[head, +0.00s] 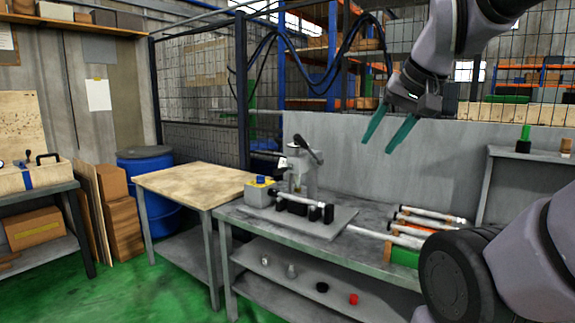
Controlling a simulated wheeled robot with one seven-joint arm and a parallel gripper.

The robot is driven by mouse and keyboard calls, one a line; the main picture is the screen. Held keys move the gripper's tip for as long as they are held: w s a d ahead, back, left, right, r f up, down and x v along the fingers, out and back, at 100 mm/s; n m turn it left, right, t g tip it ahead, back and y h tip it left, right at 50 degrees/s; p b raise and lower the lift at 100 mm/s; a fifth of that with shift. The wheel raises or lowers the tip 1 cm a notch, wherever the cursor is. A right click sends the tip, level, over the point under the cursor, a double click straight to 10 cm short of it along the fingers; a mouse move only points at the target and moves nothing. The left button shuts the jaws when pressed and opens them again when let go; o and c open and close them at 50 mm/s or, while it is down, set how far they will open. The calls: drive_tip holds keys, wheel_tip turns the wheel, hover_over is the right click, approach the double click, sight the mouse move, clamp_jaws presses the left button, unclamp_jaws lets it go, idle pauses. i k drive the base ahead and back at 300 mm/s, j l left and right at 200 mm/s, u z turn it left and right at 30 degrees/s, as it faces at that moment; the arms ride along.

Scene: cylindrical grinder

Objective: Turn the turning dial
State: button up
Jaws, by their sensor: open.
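The grinder stands on the grey metal workbench (355,250), with a grey base plate (318,228), an upright metal body (299,172) and a dark lever on top. A small grey control box (259,194) with a yellow and blue top sits at its left end. Small black knobs or clamps (313,213) line the front. I cannot tell which part is the turning dial at this size. My gripper (379,146) has two teal fingers, open and empty, pointing down-left. In the picture it is above and right of the grinder, apart from it.
A wooden-topped table (190,183) adjoins the bench on the left, with a blue barrel (150,180) behind it. Several metal rods (425,228) lie at the bench's right. A grey back panel (375,165) rises behind the bench. Small parts sit on the lower shelf.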

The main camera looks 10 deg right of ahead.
sight(260, 180)
drive_tip(key=i+j+z, duration=0.1)
drive_tip(key=j, duration=0.25)
drive_tip(key=i+j+z, duration=0.1)
drive_tip(key=j, duration=0.25)
drive_tip(key=i+j, duration=0.15)
drive_tip(key=j, duration=0.2)
drive_tip(key=i+j+z, duration=0.15)
drive_tip(key=j, duration=0.2)
drive_tip(key=i+j+u, duration=0.2)
drive_tip(key=i, duration=0.9)
drive_tip(key=l, duration=0.15)
